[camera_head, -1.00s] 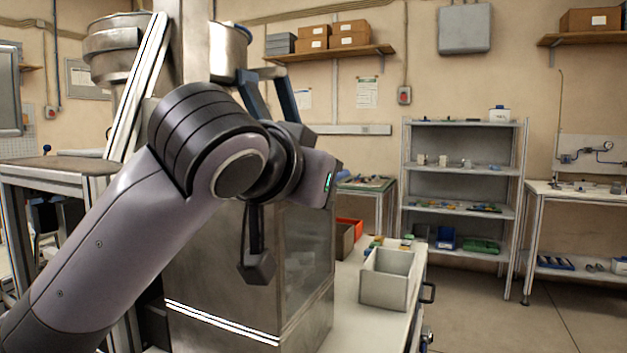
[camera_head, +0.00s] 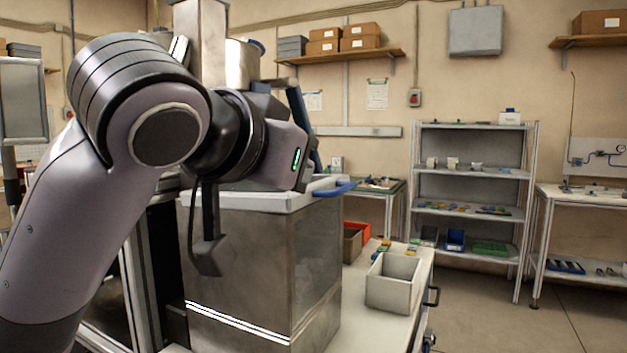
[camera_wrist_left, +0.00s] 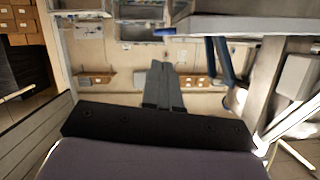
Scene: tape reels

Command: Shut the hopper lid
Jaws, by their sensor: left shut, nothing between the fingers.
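The hopper (camera_head: 245,260) is a tall metal box with a clear right side in the head view. Its pale lid (camera_head: 270,203) lies across the top, roughly level, with a blue handle (camera_head: 336,189) at the right edge. My left wrist and forearm cover much of the lid's far and left part, and I cannot tell whether a small gap is left under it. My left gripper's fingers are hidden behind the wrist in the head view. In the left wrist view my left gripper (camera_wrist_left: 160,66) is shut and empty. My right gripper is not in view.
An open grey bin (camera_head: 393,283) stands on the bench right of the hopper, with small coloured parts behind it. A metal column (camera_head: 200,40) rises behind the arm.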

